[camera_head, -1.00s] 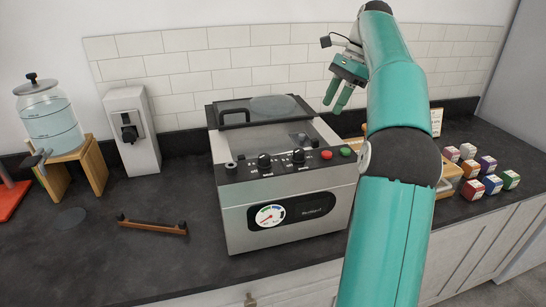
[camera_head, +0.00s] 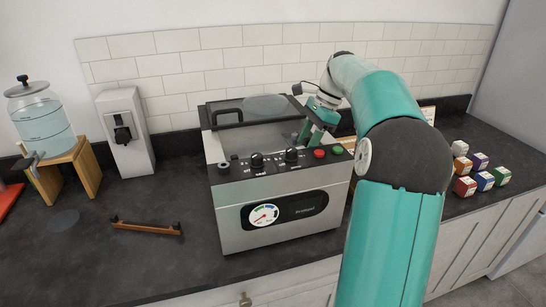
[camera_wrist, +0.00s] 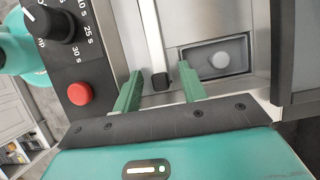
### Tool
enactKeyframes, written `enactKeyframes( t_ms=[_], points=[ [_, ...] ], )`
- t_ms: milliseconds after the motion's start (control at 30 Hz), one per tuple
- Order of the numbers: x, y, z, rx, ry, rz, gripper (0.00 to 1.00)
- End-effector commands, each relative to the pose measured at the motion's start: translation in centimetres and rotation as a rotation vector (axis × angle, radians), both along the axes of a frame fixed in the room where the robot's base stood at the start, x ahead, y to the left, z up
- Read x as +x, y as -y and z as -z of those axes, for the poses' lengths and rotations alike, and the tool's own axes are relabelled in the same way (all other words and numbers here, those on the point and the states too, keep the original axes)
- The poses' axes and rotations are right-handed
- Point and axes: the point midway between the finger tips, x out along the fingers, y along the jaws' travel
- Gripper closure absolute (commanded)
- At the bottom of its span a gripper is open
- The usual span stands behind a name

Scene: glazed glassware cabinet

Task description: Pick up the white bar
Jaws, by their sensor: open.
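A pale, whitish bar (camera_wrist: 153,38) with a black end block (camera_wrist: 160,80) lies inside the metal chamber of the machine (camera_head: 275,222), in the wrist view. My gripper (camera_wrist: 160,72) is open, with one green finger on each side of the bar's black end. Whether the fingers touch it, I cannot tell. In the head view my gripper (camera_head: 309,131) is low at the right part of the machine's opening, behind the knob panel. The bar cannot be made out clearly there.
The machine's raised clear lid (camera_head: 240,107) has a black handle. Knobs and red (camera_head: 319,153) and green buttons line its front. Several small coloured boxes (camera_head: 485,180) stand at the right.

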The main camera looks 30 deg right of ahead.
Motion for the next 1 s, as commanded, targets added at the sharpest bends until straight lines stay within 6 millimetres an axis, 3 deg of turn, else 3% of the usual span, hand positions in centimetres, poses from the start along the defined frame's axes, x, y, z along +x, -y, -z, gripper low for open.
enactKeyframes(
  t_ms=[267,400,500,833,1000],
  points=[
    [0.0,-0.2,0.4,-0.001,0.0,0.0,0.58],
    [0.0,-0.2,0.4,-0.001,0.0,0.0,0.86],
    [0.0,-0.2,0.4,-0.001,0.0,0.0,1.0],
    [0.1,-0.2,0.2,-0.001,0.001,-0.001,1.0],
    [0.1,-0.2,-0.9,-0.002,0.002,-0.001,1.0]
  ],
)
